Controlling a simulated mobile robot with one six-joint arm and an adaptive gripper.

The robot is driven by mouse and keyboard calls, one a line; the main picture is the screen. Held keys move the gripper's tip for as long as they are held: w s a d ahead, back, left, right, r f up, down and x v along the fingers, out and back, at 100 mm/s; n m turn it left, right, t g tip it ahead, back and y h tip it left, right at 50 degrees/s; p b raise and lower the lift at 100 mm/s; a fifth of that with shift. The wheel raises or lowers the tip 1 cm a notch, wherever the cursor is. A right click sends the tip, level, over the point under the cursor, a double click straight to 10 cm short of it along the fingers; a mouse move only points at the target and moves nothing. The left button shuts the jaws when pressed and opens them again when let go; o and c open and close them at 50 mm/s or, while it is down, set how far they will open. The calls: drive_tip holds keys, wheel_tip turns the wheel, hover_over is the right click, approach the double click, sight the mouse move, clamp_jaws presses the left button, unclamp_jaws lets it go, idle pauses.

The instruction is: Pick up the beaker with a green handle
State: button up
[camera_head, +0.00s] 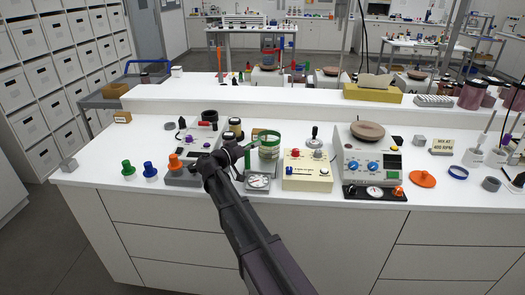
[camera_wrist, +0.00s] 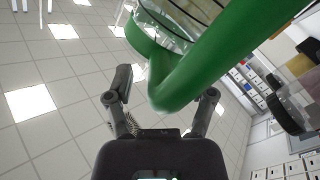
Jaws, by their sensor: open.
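The beaker (camera_head: 269,152) stands on the white bench in the head view, behind the small gauge and left of the cream box. It is clear with green around its upper part. My gripper (camera_head: 243,149) is just left of it. In the wrist view the beaker's green handle (camera_wrist: 178,82) looms large in front of my gripper (camera_wrist: 163,96), with clear glass (camera_wrist: 158,28) beyond it. The two fingers are spread apart. The handle passes over the space between them; I cannot tell whether it touches either finger.
A gauge (camera_head: 258,181) stands in front of the beaker, a cream control box (camera_head: 307,170) to its right. Dark jars (camera_head: 235,127) stand behind my gripper. A grey device with an orange knob (camera_head: 182,172) is to the left.

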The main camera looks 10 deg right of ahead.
drive_tip(key=shift+w+d, duration=0.25)
drive_tip(key=shift+d, duration=0.25)
clamp_jaws()
